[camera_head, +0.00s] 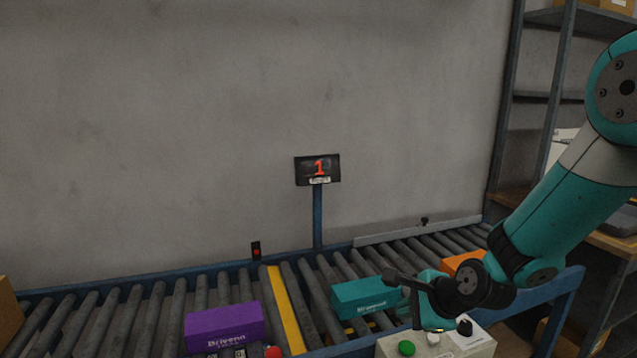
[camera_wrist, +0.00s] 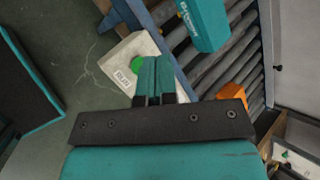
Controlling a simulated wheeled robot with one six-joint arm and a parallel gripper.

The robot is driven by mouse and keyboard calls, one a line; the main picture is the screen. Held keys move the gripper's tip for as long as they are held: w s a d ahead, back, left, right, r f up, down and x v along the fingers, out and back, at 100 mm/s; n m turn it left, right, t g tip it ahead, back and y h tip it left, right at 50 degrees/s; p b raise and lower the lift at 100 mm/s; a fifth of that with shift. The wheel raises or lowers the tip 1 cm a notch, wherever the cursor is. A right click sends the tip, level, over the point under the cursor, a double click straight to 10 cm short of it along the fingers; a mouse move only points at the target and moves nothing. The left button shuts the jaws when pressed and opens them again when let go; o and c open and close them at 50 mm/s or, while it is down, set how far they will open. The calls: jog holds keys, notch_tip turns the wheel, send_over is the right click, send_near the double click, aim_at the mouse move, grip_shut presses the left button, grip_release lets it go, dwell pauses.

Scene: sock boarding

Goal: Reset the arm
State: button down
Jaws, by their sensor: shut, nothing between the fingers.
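My gripper (camera_wrist: 152,82) is shut and empty in the wrist view, its two teal fingers side by side. In the wrist view it shows over the pale control box (camera_wrist: 124,58) and its green button (camera_wrist: 136,65), partly covering them. In the head view my arm comes in from the right and bends down, and my gripper hangs above the control box (camera_head: 390,346).
A roller conveyor (camera_head: 60,320) runs across the front. On it are a purple box (camera_head: 224,325), a teal box (camera_head: 358,298) and an orange box (camera_head: 463,264), partly hidden by my arm. A sign reading 1 (camera_head: 317,169) stands behind. Shelving (camera_head: 505,130) stands at right.

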jog(key=s+a+r+n+g+p, duration=0.2)
jog(key=s+a+r+n, duration=0.1)
jog(key=s+r+n, duration=0.6)
jog(key=s+r+n+g+p, duration=0.1)
jog(key=s+r+n+g, duration=0.1)
jog(key=s+r+n, duration=0.3)
jog(key=s+r+n+g+p, duration=0.1)
jog(key=s+r+n+g, duration=0.2)
jog(key=s+n, duration=0.7)
jog(key=s+r, duration=0.2)
jog(key=s, duration=0.2)
jog(key=shift+d+r+n+h, duration=0.35)
jog(key=shift+r+n+h, duration=0.05)
